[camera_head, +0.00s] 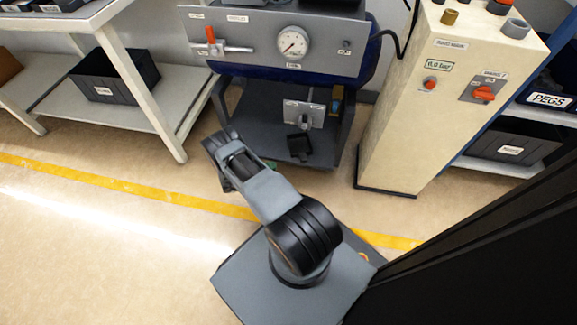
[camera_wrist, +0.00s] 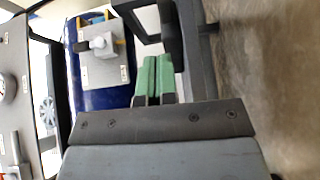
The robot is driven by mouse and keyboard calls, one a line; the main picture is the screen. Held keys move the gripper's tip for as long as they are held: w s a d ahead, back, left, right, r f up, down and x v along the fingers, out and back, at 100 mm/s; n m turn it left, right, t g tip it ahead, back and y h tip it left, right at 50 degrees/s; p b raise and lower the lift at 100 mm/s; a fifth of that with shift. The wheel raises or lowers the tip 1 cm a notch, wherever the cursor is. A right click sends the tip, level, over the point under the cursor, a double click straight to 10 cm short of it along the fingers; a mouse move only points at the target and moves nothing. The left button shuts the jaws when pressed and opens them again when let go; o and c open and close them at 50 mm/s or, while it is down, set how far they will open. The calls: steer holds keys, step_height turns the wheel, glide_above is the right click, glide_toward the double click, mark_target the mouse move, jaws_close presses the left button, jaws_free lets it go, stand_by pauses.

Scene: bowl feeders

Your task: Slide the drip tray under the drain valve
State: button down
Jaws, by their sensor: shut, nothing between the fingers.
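The drain valve (camera_head: 305,113) appears to be the small grey plate with a lever, low on the blue-tanked unit. In the wrist view the valve plate (camera_wrist: 103,62) is at upper left, against the blue tank. A small dark box-like piece (camera_head: 299,147) stands below the valve on the unit's lower shelf; it looks like the drip tray, but I cannot be sure. My gripper (camera_wrist: 152,77) is shut and empty, its green fingers together. In the head view its green part (camera_head: 270,163) barely shows past my arm, at the shelf's front, left of the dark piece.
A panel with a gauge (camera_head: 293,42) is above the valve. A beige cabinet (camera_head: 400,110) stands to the right and a white bench (camera_head: 130,95) to the left. Open floor (camera_head: 90,225) with a yellow line lies at the left front.

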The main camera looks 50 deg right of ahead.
mark_target(300, 159)
steer(key=x, duration=0.3)
steer(key=b+x, duration=0.1)
steer(key=x, duration=0.6)
steer(key=shift+s+a+f+b, duration=0.15)
steer(key=shift+s+a+b, duration=0.05)
steer(key=shift+s+b, duration=0.2)
